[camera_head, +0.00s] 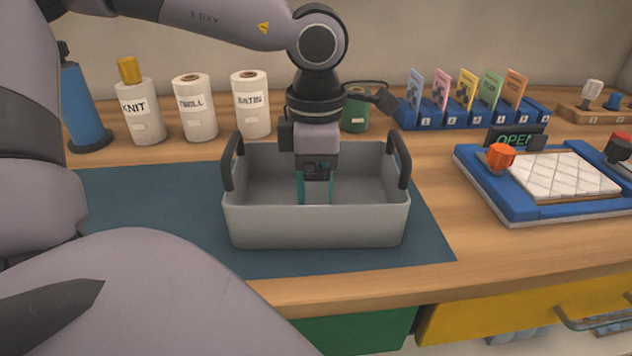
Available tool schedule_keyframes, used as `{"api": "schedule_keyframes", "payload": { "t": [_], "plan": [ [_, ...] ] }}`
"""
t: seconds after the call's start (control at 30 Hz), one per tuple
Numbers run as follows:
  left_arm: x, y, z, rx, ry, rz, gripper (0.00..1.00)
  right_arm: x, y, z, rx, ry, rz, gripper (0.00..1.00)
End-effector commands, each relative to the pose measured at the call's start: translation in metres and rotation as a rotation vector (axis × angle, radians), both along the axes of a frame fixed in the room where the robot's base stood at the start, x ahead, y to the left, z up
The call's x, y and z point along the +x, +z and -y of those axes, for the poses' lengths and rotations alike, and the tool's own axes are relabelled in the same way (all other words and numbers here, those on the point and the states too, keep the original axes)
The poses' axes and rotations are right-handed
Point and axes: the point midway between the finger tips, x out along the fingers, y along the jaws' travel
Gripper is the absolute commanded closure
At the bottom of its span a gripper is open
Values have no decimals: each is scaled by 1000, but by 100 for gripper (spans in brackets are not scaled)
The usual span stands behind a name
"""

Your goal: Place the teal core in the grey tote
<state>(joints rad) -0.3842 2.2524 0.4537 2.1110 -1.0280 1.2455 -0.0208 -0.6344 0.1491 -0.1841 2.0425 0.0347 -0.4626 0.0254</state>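The grey tote (315,226) stands upright on the blue mat, with a dark handle at each end. My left gripper (315,190) points straight down into the tote from above. Two narrow teal strips show at its fingers, apart from each other, with the grey inner wall visible between them. I see nothing held between the fingers. I cannot make out the teal core as a separate thing. The tote's floor near the fingers is hidden by the front wall. My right gripper is not in view.
A blue cone (78,100) is at far left. A blue card rack (470,117) and a blue-framed quilted pad (555,176) are at right. The blue mat (140,200) is clear left of the tote.

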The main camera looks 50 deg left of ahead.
Motion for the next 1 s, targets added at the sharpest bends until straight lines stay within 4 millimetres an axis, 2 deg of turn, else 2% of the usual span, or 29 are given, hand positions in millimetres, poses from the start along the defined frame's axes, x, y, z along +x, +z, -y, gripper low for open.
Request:
{"api": "schedule_keyframes", "payload": {
  "t": [0.17,0.5,0.7,0.83,1.0],
  "plan": [
    [1,8,0,0,0,3,25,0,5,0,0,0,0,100],
    [1,80,0,2,1,6,25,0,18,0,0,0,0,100],
    [1,111,0,1,1,3,25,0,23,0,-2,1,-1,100],
    [0,120,0,1,-1,1,25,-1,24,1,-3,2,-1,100],
    [0,123,0,1,-2,-1,25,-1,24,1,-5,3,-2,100]
  ]
}}
